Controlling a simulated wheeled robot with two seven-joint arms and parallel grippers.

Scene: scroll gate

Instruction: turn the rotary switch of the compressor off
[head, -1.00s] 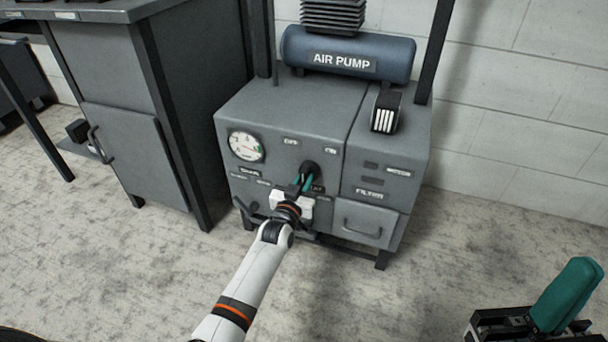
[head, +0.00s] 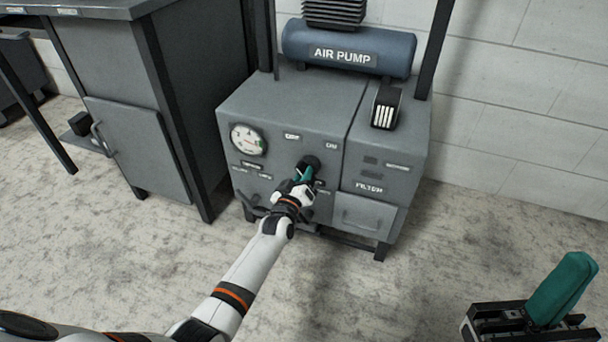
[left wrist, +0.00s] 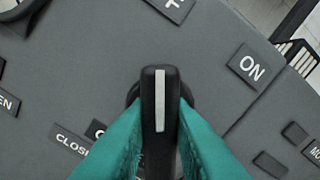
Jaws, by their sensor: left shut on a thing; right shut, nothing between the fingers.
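The compressor (head: 270,110) is a grey cabinet with a blue AIR PUMP tank on top. Its black rotary switch (head: 309,162) sits on the front panel, below and between the OFF label (head: 292,136) and the ON label (head: 331,146). My left gripper (head: 304,174) is shut on the knob (left wrist: 160,100), green fingers on both sides. In the left wrist view the knob's white line points straight up, towards a cut-off label (left wrist: 172,8) whose place fits OFF; the ON label (left wrist: 250,67) lies to the right. My right gripper (head: 562,288) is shut and empty at lower right.
A pressure gauge (head: 248,140) is left of the switch. A FILTER drawer (head: 364,216) is at lower right of the panel. A grey cabinet (head: 140,145) stands left of the compressor. The floor (head: 420,270) between the compressor and my right gripper is clear.

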